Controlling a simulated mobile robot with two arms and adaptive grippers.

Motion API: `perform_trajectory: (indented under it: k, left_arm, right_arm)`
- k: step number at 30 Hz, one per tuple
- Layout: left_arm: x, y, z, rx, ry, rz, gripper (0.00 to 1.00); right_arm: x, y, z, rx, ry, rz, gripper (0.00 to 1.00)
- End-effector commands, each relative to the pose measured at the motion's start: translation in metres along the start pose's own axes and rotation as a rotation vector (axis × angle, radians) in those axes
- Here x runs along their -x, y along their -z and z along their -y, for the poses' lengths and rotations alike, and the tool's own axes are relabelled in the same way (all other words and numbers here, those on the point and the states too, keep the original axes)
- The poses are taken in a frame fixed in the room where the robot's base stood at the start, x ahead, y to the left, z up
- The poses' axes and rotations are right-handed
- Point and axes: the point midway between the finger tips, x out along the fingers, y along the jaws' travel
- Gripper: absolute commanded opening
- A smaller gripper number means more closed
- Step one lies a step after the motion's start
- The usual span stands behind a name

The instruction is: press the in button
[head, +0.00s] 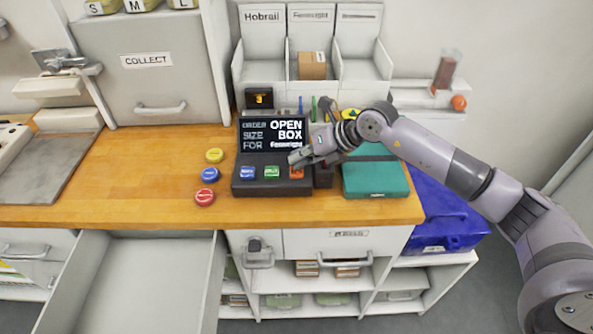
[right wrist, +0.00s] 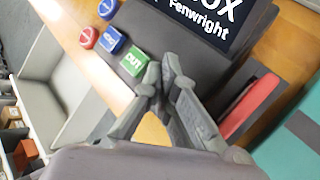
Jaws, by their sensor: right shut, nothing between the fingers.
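A dark console (head: 245,187) stands on the wooden counter, with a screen (head: 273,133) reading "OPEN BOX" and "Fenwright". Its sloped front has a blue button (head: 247,172), a green button (head: 272,172) and an orange button (head: 296,174). In the right wrist view the green button (right wrist: 133,62) seems to read "OUT"; the blue button's (right wrist: 113,41) label is too small to read. My right gripper (head: 295,159) is shut and empty, close over the orange button; contact cannot be told. In the right wrist view its fingertips (right wrist: 158,76) hide that button. My left gripper is out of view.
Yellow (head: 214,155), blue (head: 209,174) and red (head: 204,197) round pieces lie left of the console. A teal case (head: 375,179) lies on its right. An open drawer (head: 148,285) juts out below the counter. The middle-left counter is clear.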

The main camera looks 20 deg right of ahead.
Motion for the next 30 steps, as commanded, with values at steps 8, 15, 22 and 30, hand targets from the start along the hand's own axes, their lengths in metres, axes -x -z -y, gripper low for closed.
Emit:
perform_trajectory:
  k: [8, 15, 22, 30]
  left_arm:
    - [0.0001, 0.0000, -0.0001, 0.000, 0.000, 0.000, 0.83]
    - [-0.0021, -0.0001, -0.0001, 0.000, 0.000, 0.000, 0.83]
    - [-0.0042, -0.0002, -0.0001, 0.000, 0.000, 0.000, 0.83]
    - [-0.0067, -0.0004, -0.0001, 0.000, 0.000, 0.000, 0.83]
  right_arm:
    - [0.0001, -0.0002, -0.0002, 0.000, 0.000, 0.000, 0.00]
    - [-0.0019, 0.0013, 0.0012, 0.000, 0.000, 0.000, 0.00]
    - [-0.0039, 0.0027, 0.0027, 0.000, 0.000, 0.000, 0.00]
    - [-0.0063, 0.0046, 0.0044, 0.000, 0.000, -0.001, 0.00]
